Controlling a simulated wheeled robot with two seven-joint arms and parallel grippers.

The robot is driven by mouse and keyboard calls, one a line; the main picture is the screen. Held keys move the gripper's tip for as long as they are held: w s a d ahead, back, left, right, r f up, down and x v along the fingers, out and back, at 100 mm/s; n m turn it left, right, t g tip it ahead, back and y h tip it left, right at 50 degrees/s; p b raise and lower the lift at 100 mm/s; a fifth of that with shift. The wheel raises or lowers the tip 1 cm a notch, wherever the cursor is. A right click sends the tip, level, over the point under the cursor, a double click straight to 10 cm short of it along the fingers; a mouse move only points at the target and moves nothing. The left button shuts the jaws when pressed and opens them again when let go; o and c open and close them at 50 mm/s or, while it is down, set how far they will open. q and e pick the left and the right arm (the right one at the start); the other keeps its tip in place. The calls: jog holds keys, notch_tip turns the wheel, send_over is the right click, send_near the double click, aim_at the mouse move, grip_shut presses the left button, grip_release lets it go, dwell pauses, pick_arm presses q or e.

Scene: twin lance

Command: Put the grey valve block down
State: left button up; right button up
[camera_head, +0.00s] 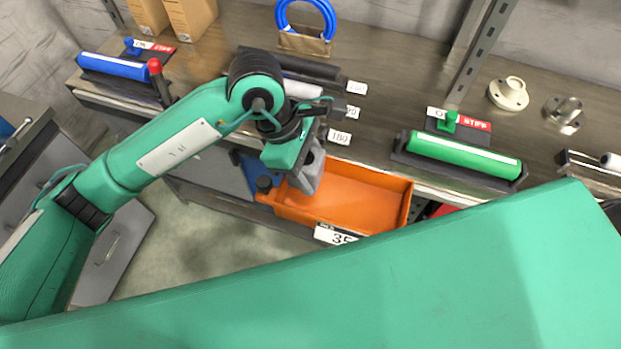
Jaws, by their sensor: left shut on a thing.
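The grey valve block (308,176) is in my left gripper (306,140), which is shut on it. The block hangs at the left end of an orange bin (370,205), in front of the bench edge. It has a dark round opening on its upper face. I cannot tell whether it touches the bin. The gripper's fingers are partly hidden by the wrist. My right gripper is not in view.
The bench holds a blue roller (113,66), a green roller (465,153), a blue coil (306,12) and two metal flanged parts, one a pale flange (509,94). A large green arm part of mine covers the bottom. The orange bin's visible floor is bare.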

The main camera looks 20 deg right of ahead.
pick_arm(q)
notch_tip(320, 180, down, 6)
jog(key=shift+r+p, duration=0.15)
jog(key=shift+p, duration=0.2)
jog(key=shift+f, duration=0.2)
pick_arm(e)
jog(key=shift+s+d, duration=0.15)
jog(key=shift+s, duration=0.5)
pick_arm(q)
jog(key=shift+f, duration=0.15)
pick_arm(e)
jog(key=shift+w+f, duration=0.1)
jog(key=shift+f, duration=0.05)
pick_arm(q)
jog(key=o, duration=1.1)
jog(key=shift+o, duration=0.2)
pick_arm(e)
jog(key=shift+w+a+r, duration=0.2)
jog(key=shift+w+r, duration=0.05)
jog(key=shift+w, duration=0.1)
